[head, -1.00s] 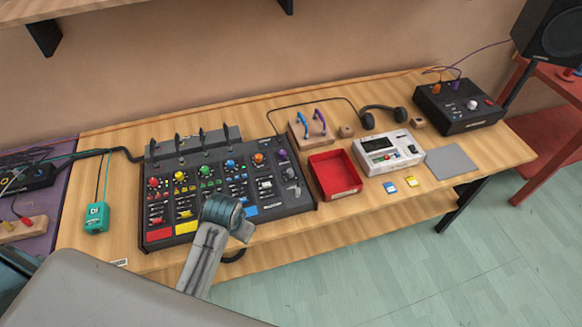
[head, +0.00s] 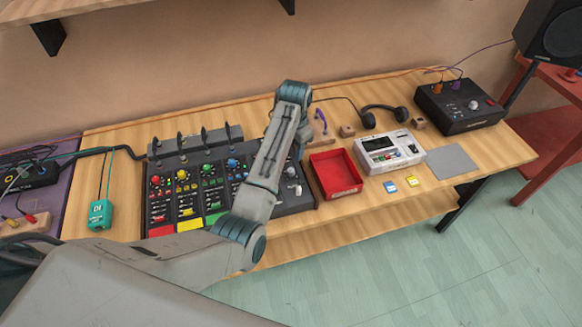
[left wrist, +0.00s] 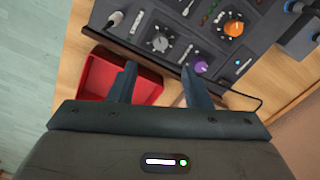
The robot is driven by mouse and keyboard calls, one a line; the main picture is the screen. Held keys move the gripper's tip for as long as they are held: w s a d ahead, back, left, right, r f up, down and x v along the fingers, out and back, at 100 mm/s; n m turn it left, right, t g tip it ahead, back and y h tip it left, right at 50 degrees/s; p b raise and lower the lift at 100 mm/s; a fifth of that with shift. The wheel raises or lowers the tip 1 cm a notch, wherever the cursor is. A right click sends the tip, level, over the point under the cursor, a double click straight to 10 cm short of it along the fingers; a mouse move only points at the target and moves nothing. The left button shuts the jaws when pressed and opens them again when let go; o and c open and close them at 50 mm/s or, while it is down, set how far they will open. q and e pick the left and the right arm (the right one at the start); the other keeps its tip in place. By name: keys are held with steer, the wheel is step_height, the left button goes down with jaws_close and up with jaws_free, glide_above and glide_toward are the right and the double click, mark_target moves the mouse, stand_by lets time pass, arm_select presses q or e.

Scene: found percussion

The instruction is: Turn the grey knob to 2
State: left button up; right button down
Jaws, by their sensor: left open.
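The grey knob (left wrist: 160,43) sits on the black mixer panel in the left wrist view, inside a ring of pale marks too small to read. It also shows in the head view (head: 291,172) near the mixer's right edge, beside my arm. The black mixer (head: 296,201) is partly covered by my left arm. My left gripper (left wrist: 158,72) is open and empty. Its two fingers point towards the panel edge, with the grey knob ahead of the gap and apart from them. In the head view the fingers are hidden behind the arm. My right gripper is not in view.
A purple knob (left wrist: 203,66) lies close to the right finger, and an orange knob (left wrist: 233,28) is beyond it. A red tray (head: 335,174) stands right of the mixer, with a white device (head: 390,151) beside it. Headphones (head: 384,115) lie behind.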

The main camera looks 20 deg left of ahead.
mark_target(291, 171)
arm_select(q)
steer(key=f, duration=0.3)
steer(key=f+p, duration=0.1)
steer(key=f, duration=0.1)
steer(key=f+p, duration=0.1)
steer(key=f, duration=0.2)
steer(key=shift+a+f, duration=0.25)
steer(key=shift+f, duration=0.05)
steer(key=shift+w+f+p, duration=0.1)
steer(key=shift+f+p, duration=0.2)
steer(key=shift+f, duration=0.45)
jaws_close()
